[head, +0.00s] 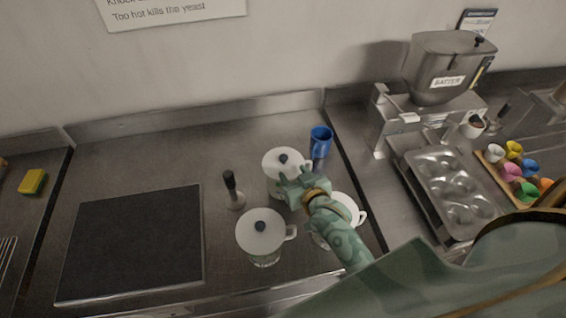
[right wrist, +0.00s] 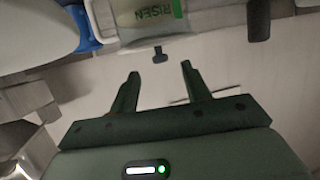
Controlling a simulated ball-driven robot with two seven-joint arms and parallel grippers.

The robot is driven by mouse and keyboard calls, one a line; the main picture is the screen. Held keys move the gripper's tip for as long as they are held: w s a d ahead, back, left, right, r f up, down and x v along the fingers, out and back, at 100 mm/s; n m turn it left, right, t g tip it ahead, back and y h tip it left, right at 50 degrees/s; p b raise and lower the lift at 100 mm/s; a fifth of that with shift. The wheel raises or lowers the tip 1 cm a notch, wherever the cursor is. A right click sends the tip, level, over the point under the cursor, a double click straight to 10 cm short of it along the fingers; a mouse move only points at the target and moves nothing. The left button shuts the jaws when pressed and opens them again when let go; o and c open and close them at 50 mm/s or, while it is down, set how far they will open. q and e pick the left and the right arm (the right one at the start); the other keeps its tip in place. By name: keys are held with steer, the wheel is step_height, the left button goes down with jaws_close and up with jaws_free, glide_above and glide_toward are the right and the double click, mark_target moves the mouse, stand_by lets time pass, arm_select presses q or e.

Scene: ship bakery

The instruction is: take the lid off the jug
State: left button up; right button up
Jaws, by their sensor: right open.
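Three pale jugs stand on the steel counter. The back jug's white lid (head: 273,160) has a dark knob (head: 283,158). The front-left jug has a white lid (head: 252,239) with a dark knob (head: 260,226). The third jug (head: 346,205) is partly hidden behind my right arm. My right gripper (head: 287,181) is open and empty, over the front of the back jug in the head view. In the right wrist view, a jug (right wrist: 125,36) with green "RISEN" lettering shows at the top. A dark knob (right wrist: 160,54) lies beyond my open fingertips (right wrist: 160,70), apart from them.
A blue cup (head: 320,140) stands behind the jugs, and a dark-handled tool (head: 232,186) stands to their left. A dark flat plate (head: 130,243) lies farther left. At right are a batter dispenser (head: 437,65) and a muffin tin (head: 438,163).

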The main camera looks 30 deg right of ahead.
mark_target(285, 160)
steer(key=x, duration=0.3)
steer(key=shift+w+f, duration=0.1)
steer(key=shift+w, duration=0.65)
steer(key=x, duration=0.4)
steer(key=shift+w+d+r, duration=0.15)
steer(key=shift+w+r, duration=0.15)
steer(key=shift+s, duration=0.15)
steer(key=shift+c, duration=1.2)
arm_select(q)
steer(key=shift+w+f, duration=0.25)
steer(key=shift+w, duration=0.45)
arm_select(e)
steer(key=c, duration=0.8)
